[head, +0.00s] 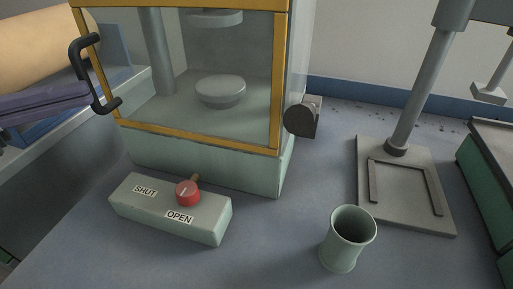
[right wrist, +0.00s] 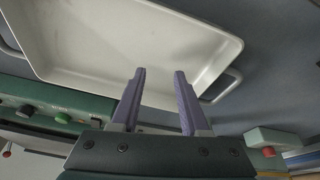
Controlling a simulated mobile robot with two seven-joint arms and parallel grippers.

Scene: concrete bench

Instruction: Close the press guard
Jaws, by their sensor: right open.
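The press guard (head: 277,80) is a clear pane in a yellow frame on the front of a pale green press (head: 215,165). A black bar handle (head: 77,62) sticks out at its left edge. Through the pane I see a round plate (head: 220,90) under a ram. In front stands a pale green switch box (head: 205,227) labelled SHUT and OPEN, with a red knob (head: 187,192). My right gripper (right wrist: 159,72) is open and empty, its purple fingers apart in front of a white tray. I cannot make out my left gripper in the head view.
A green cup (head: 345,240) stands at front right, with a grey stand base (head: 440,215) behind it. A tan roll (head: 40,45) lies on purple folded material (head: 40,100) at left. The right wrist view shows the white tray (right wrist: 110,45) and a green panel with knobs (right wrist: 50,122).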

